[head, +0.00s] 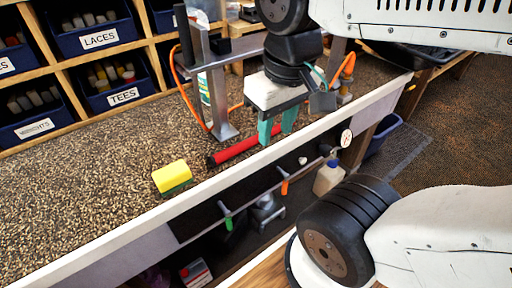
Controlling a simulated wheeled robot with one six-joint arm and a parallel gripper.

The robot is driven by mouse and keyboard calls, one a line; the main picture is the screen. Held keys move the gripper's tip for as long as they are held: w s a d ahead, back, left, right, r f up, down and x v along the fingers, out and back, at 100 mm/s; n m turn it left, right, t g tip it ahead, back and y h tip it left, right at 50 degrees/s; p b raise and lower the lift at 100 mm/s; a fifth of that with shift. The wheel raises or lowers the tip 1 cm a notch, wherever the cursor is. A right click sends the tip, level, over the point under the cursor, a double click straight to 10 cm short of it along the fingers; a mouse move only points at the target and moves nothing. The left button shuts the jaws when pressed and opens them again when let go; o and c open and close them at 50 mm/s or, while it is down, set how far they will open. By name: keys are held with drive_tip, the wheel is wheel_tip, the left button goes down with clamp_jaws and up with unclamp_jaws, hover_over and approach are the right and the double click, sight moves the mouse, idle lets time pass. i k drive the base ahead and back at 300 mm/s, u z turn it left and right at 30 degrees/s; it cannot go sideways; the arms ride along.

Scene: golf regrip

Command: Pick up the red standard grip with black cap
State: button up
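The red grip (236,149) lies on the speckled bench top near its front edge, running diagonally. Its near left end (211,161) looks dark, like a black cap. My gripper (277,132) points down over the right part of the grip. Its two teal fingers are apart, and a bit of red shows between them. The fingers hide the grip's right end. I cannot tell whether either finger touches the grip.
A yellow and green sponge (172,176) sits on the bench to the left. A grey metal stand (216,95) with an orange hose and a spray bottle (205,90) stands behind the grip. Labelled blue bins (112,92) line the back. The bench's white front edge (150,216) is close.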

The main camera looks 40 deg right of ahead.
sight(214, 160)
drive_tip(key=k, duration=0.4)
drive_tip(key=u, duration=2.65)
drive_tip(key=k, duration=1.2)
drive_tip(key=z, duration=1.55)
drive_tip(key=i, duration=0.5)
